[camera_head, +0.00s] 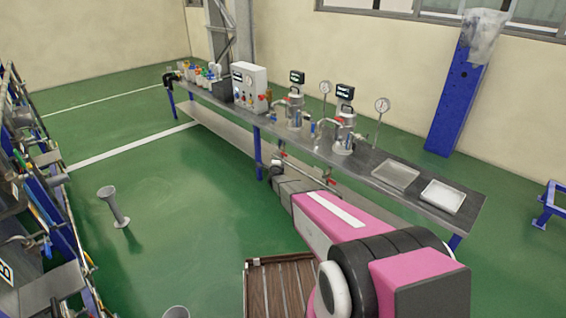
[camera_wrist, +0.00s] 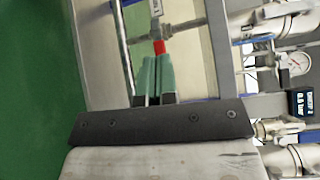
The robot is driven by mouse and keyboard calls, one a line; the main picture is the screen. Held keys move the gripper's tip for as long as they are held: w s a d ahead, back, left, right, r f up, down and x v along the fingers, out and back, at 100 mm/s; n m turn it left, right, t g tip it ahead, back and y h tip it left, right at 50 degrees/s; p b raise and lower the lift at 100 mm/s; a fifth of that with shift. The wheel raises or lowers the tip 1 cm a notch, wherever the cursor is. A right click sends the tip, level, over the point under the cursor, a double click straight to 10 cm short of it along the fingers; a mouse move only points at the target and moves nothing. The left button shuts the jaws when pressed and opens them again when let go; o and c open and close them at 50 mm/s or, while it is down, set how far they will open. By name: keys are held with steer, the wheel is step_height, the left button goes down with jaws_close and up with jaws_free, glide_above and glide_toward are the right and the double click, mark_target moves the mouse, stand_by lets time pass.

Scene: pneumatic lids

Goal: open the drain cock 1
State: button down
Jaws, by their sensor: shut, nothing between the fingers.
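In the wrist view a small red handle (camera_wrist: 159,47), probably that of a drain cock, shows right at the tips of my gripper (camera_wrist: 157,58). It sits by a metal pipe and fitting (camera_wrist: 180,28). The green fingers are together with nothing between them. They look very close to the red handle; I cannot tell whether they touch it. A small label (camera_wrist: 155,8) above is unreadable, so I cannot tell the cock's number. In the head view a red part (camera_head: 284,155) shows below the bench's front edge near my arm's end; my fingers are too small to make out there.
The long grey bench (camera_head: 395,200) carries two metal vessels (camera_head: 295,112) (camera_head: 343,138), gauges (camera_head: 382,105), a control box (camera_head: 248,85) and two trays (camera_head: 396,175) (camera_head: 442,196). The green floor left of the bench is mostly clear.

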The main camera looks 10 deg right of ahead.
steer(key=w+f+m+t+h, duration=0.3)
steer(key=w+f+m+h, duration=0.35)
steer(key=m, duration=0.45)
step_height(320, 180, down, 10)
steer(key=s+m+g+h, duration=0.2)
steer(key=m+g+h, duration=0.2)
steer(key=m+h, duration=0.9)
steer(key=shift+f+m+g+h, duration=0.2)
steer(key=shift+m+g+h, duration=0.15)
steer(key=shift+m, duration=0.65)
glide_toward(284, 154)
steer(key=w+d+r, duration=0.2)
steer(key=w+d, duration=0.1)
steer(key=d, duration=0.2)
steer(key=shift+w+r, duration=0.25)
steer(key=shift+r, duration=0.15)
